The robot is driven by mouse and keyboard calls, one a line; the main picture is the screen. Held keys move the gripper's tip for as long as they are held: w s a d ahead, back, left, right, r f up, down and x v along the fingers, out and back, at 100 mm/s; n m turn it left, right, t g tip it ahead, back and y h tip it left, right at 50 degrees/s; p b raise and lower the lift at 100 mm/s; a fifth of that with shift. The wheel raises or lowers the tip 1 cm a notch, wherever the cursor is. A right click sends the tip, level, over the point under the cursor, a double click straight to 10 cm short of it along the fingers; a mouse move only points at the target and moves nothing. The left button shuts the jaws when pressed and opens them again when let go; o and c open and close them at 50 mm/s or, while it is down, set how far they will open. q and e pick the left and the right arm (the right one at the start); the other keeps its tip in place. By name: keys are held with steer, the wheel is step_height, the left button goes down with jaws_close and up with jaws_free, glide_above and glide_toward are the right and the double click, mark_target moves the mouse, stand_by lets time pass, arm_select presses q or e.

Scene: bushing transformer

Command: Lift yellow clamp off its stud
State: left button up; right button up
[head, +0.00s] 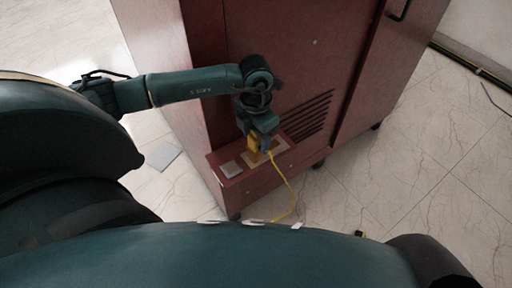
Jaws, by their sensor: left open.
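The yellow clamp (255,155) is on the small red ledge at the foot of the red cabinet, with a yellow cable (287,183) running from it down to the floor. My left gripper (262,147) points down right at the clamp, with its jaws open. The gripper covers part of the clamp. The stud is hidden, so I cannot tell how the clamp sits on it. My right gripper is not in view.
The red cabinet (290,45) rises behind the ledge, with dark vent slots (310,118) beside the clamp. A pale square plate (231,169) lies on the ledge to the left. A grey tile (163,156) lies on the floor at left. The floor at right is mostly clear.

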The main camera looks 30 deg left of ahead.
arm_select(q)
steer(key=shift+c, duration=0.2)
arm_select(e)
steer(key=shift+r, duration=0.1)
